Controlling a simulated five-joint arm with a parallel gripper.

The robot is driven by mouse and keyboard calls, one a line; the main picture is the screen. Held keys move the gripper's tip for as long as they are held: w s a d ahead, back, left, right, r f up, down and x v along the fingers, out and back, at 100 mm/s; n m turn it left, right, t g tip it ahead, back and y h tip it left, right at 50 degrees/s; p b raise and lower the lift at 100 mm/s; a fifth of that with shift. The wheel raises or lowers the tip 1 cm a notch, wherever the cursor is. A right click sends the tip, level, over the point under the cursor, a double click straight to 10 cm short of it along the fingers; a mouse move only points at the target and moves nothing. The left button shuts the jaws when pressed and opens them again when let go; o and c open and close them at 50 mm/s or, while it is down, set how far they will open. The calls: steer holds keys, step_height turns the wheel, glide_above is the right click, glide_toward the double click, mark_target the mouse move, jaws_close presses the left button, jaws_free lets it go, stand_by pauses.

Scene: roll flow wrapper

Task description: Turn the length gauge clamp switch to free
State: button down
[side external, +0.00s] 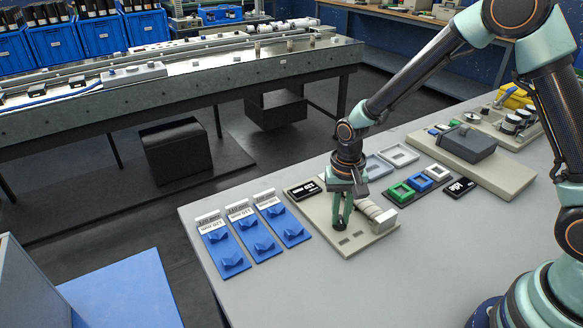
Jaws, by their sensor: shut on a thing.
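Several blue gauge pieces (256,235) with white labels lie to the left. Coloured frames (420,182), pale frames (398,154) and a beige unit with a grey block (466,143) stand to the right. The table front is clear.

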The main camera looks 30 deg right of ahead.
mark_target(340, 219)
steer(key=shift+n, duration=0.3)
steer(key=n, duration=0.5)
steer(key=shift+n, duration=0.3)
steer(key=n, duration=0.5)
steer(key=shift+n, duration=0.3)
steer(key=c, duration=0.9)
jaws_free()
steer(key=shift+o, duration=0.2)
step_height(340, 219, up, 12)
